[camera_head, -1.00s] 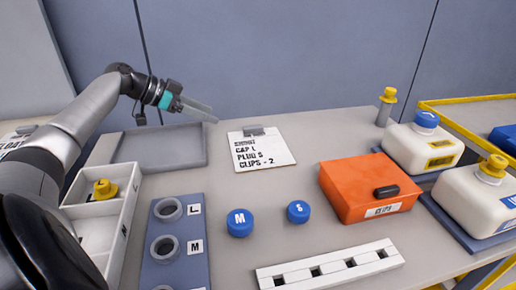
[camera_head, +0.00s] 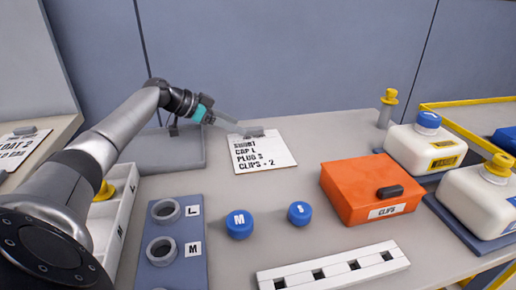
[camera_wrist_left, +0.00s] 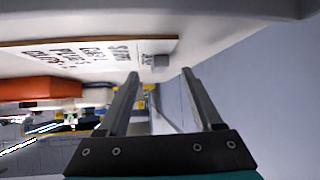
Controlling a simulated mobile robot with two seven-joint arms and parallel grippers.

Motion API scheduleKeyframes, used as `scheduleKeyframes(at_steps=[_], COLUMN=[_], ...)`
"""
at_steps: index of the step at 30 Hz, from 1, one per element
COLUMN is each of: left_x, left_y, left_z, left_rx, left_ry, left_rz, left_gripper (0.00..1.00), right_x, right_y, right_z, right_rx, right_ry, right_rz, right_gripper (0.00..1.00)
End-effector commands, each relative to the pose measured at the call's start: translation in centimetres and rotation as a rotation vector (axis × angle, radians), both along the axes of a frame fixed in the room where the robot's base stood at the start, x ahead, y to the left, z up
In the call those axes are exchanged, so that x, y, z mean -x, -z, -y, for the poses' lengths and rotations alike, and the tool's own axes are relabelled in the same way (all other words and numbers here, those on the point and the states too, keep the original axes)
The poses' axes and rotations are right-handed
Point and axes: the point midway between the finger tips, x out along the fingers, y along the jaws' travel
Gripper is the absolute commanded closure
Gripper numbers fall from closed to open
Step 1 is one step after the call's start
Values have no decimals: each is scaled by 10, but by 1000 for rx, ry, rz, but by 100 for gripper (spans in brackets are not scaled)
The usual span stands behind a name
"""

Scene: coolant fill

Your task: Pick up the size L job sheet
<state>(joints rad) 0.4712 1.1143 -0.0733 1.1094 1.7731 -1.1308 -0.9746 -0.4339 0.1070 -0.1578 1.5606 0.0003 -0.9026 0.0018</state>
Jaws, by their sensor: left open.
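The job sheet (camera_head: 262,158) is a white card with black text, including a "CAP L" line, lying on the table. A grey clip (camera_head: 252,132) sits at its far edge. The sheet also shows in the left wrist view (camera_wrist_left: 95,50), with its clip (camera_wrist_left: 160,62) in front of my fingers. My left gripper (camera_head: 238,128) is open and empty, its fingertips close to the clip on its left side. In the left wrist view the two fingers (camera_wrist_left: 160,73) stand apart with the clip between their lines. I cannot tell whether they touch it. My right gripper is not in view.
A grey tray (camera_head: 170,158) lies under my left arm. Blue caps M (camera_head: 239,224) and S (camera_head: 299,212) and an orange clips box (camera_head: 368,190) stand nearer. White jugs (camera_head: 425,146) are at right. Another sheet (camera_head: 18,145) lies at far left.

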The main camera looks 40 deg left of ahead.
Motion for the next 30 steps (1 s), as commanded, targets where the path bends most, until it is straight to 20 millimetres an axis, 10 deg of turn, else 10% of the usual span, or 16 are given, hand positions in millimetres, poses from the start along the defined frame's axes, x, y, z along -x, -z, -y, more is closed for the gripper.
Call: scheduleKeyframes(at_steps=[19, 30], left_x=[-28, -28], left_y=[19, 19], left_z=[15, 15], left_rx=[0, 0], left_ry=[-1, -1], left_rz=[-1, -1], left_gripper=[33, 74], right_x=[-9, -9], right_y=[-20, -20], right_z=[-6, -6], right_rx=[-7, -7], right_ry=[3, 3], right_rz=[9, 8], right_gripper=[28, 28])
